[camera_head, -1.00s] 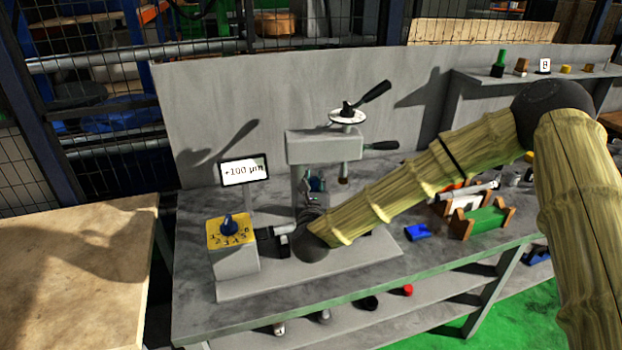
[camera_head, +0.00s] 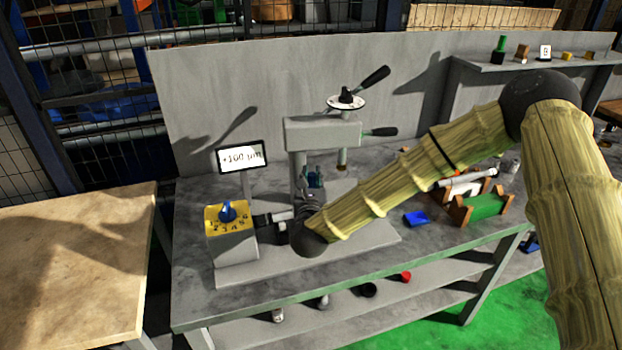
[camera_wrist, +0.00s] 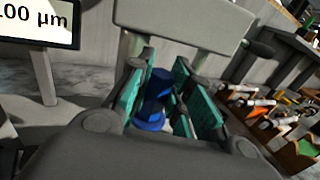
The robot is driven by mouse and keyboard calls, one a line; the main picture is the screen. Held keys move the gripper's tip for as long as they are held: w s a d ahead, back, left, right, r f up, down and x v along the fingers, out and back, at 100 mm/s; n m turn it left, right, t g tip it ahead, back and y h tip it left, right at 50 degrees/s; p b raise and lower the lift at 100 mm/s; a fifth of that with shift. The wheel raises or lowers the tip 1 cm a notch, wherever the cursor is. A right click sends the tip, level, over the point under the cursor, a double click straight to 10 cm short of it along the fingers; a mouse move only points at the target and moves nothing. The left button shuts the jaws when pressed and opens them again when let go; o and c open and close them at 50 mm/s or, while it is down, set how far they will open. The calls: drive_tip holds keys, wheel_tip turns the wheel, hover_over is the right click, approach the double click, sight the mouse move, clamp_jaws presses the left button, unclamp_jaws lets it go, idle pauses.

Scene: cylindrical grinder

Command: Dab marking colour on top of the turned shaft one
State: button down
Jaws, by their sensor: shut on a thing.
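My gripper (camera_wrist: 158,98) has teal pads on either side of a blue stepped piece (camera_wrist: 156,92), which is upright with a wider collar low down. It is shut on this piece. In the head view my gripper (camera_head: 312,180) is in front of the grey press-like stand (camera_head: 322,134), partly hidden by my forearm. Several pale shafts (camera_wrist: 262,102) show in the right of the wrist view. I cannot tell which is shaft one.
A yellow-topped dial box (camera_head: 232,238) and a display reading +100 µm (camera_head: 242,157) stand left of my gripper. A blue item (camera_head: 417,218) lies on the bench. A shelf (camera_head: 530,66) at back right holds small items. The wooden table (camera_head: 75,250) at left is bare.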

drive_tip(key=shift+f+b, duration=0.65)
drive_tip(key=shift+b, duration=0.35)
idle(3.2)
drive_tip(key=shift+r+p, duration=0.65)
drive_tip(key=shift+r, duration=2.95)
